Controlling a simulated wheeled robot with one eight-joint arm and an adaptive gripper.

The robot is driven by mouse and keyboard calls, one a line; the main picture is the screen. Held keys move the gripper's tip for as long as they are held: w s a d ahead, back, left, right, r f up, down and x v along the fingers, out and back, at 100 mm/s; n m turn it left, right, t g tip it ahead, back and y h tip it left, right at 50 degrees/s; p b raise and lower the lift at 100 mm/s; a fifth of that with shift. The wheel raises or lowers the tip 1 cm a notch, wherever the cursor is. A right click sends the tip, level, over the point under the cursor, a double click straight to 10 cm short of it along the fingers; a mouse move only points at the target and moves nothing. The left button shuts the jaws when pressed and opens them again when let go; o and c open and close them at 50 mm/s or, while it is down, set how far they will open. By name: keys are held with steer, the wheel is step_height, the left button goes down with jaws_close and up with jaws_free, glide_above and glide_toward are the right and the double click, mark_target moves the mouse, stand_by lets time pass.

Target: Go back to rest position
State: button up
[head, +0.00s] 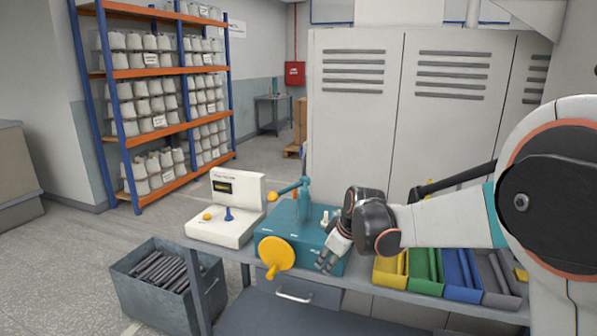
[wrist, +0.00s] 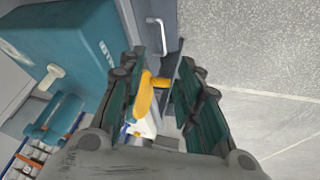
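My gripper (head: 327,262) is beside the right front part of the teal machine (head: 297,233) on the bench, with its fingers pointing down. In the wrist view my gripper (wrist: 160,62) has its two fingers apart, with nothing held between them. The yellow crank wheel (head: 276,254) is on the machine's front, left of my gripper in the head view. It shows edge-on beyond the fingers in the wrist view (wrist: 145,96), partly hidden by one finger. Whether a fingertip touches the machine is unclear.
A white device (head: 226,209) stands left of the machine. Yellow, green, blue and grey bins (head: 463,275) sit on the bench under my arm. A metal crate of dark rods (head: 151,295) is on the floor. Lockers (head: 355,120) stand behind; a bobbin rack (head: 125,73) is back left.

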steer(key=s+d+r+m+t+h, duration=0.1)
steer(key=s+d+r+m, duration=0.15)
steer(key=s, duration=0.55)
steer(key=s+d+r+m, duration=0.2)
steer(key=s+d+r, duration=0.15)
steer(key=s, duration=0.45)
steer(key=s+d+r+m+t+h, duration=0.1)
steer(key=s+d+r+m, duration=0.25)
steer(key=s, duration=0.45)
steer(key=s+d+f+m, duration=0.1)
steer(key=s+f+m, duration=0.1)
steer(key=s, duration=0.8)
steer(key=shift+d+f+t+h, duration=0.3)
steer(key=shift+d+f, duration=0.1)
steer(key=shift+f, duration=0.05)
